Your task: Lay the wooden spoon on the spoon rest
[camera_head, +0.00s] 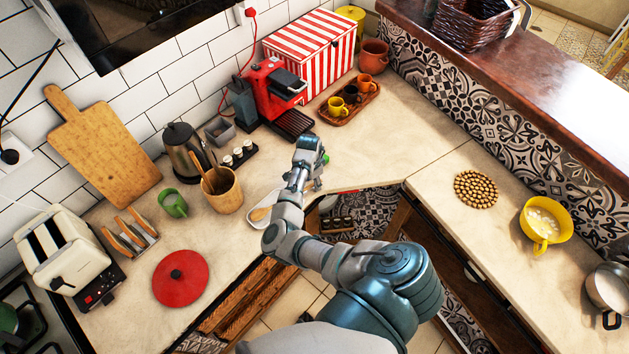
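A white spoon rest (264,200) lies on the counter near its front edge, partly hidden behind my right arm. A light wooden spoon's bowl (258,214) shows on the spoon rest's near side; its handle is hidden or runs behind my arm. I cannot tell how fully the spoon is supported. My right gripper (313,172) is beyond the spoon rest, over the counter in front of the red coffee machine. Its fingers are small and seen from behind, so I cannot tell whether they are open. A small green patch (326,158) shows beside it. My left gripper is out of view.
A wooden crock with utensils (223,191) stands left of the spoon rest, near a kettle (187,150). A red coffee machine (272,92) and a tray with cups (349,103) stand behind.

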